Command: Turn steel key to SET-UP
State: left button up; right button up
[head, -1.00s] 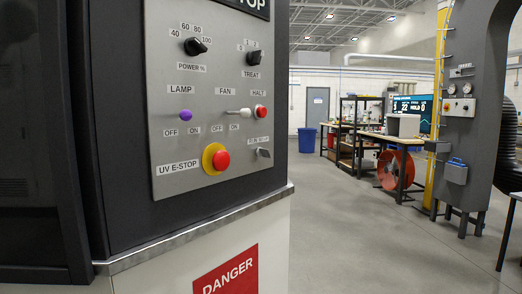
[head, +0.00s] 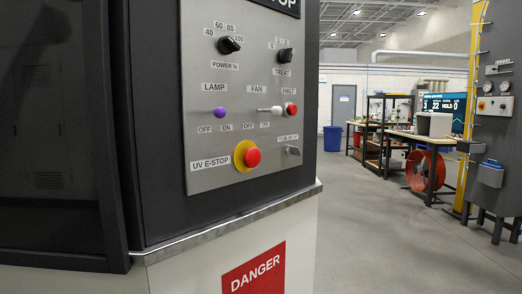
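The steel key (head: 292,150) sits in a key switch at the lower right of the grey control panel (head: 205,175), below the red HALT button (head: 291,109). A small label (head: 287,138) is just above the key, but its words are too small to read surely. The key's exact angle is hard to tell; it looks roughly sideways. Neither of my grippers shows in the head view.
The panel also carries a red UV E-STOP button (head: 253,157) on a yellow ring, a purple LAMP knob (head: 220,113), a white FAN lever (head: 270,110) and black dials (head: 229,45). A metal ledge (head: 235,222) runs below. Open floor (head: 390,245) lies to the right.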

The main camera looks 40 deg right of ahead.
aim_at(289, 149)
jog(key=u, duration=0.1)
jog(key=i, duration=0.4)
jog(key=z, duration=0.95)
